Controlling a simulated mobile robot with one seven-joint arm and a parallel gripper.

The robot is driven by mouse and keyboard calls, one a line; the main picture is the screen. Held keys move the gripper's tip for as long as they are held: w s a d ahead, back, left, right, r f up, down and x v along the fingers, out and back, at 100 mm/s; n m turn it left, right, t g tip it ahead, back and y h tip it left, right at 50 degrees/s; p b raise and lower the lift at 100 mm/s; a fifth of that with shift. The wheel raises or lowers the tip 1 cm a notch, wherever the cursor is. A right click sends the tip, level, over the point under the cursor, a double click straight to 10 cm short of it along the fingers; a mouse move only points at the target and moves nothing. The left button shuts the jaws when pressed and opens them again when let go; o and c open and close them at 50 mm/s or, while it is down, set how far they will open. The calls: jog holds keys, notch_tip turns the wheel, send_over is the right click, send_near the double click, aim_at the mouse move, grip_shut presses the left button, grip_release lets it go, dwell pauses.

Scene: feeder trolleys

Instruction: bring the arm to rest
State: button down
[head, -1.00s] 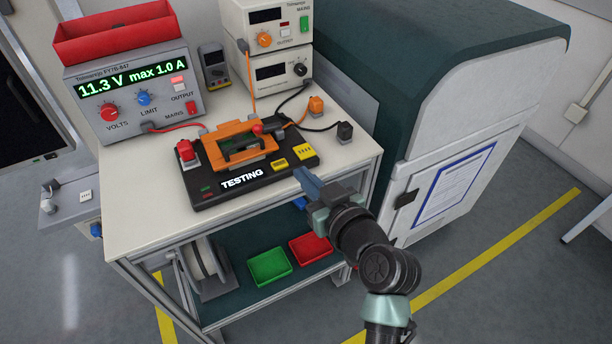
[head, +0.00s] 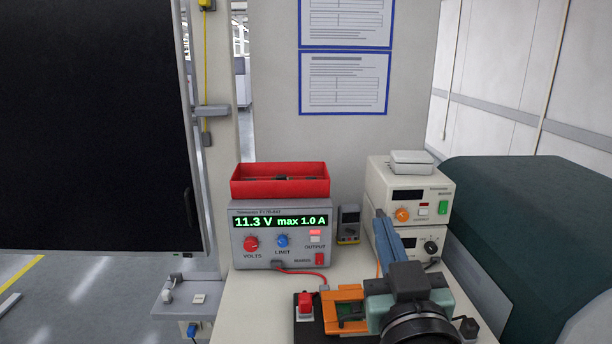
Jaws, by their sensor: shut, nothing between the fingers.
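My gripper (head: 381,218) is raised in front of the bench in the head view, its blue fingers shut and empty, pointing up and away. The wrist and dark round arm link fill the lower right of the picture. Behind and below it sits the test fixture, with an orange frame (head: 345,294) and a red knob block (head: 305,302) at its left. My arm hides much of the fixture. I cannot tell the distance between the fingers and the instruments behind them.
A power supply (head: 281,233) reading 11.3 V carries a red bin (head: 280,180). A multimeter (head: 348,224) and two stacked cream units (head: 410,192) stand beside it. A dark green rounded cabinet (head: 530,220) is at the right. A dark panel (head: 90,120) stands at the left.

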jog(key=s+a+r+t+p, duration=0.1)
jog(key=s+a+r+t, duration=0.1)
jog(key=r, duration=0.7)
jog(key=s+a+r+t+p, duration=0.1)
jog(key=s+a+r+t, duration=0.2)
jog(key=r, duration=0.7)
jog(key=s+a+r+m+t+p, duration=0.1)
jog(key=s+a+r+t, duration=0.1)
jog(key=s+a+r, duration=0.3)
jog(key=s+r, duration=0.4)
jog(key=shift+s+a+r+t, duration=0.15)
jog(key=shift+a+r+t, duration=0.05)
jog(key=shift+r+t, duration=0.1)
jog(key=shift+f, duration=0.1)
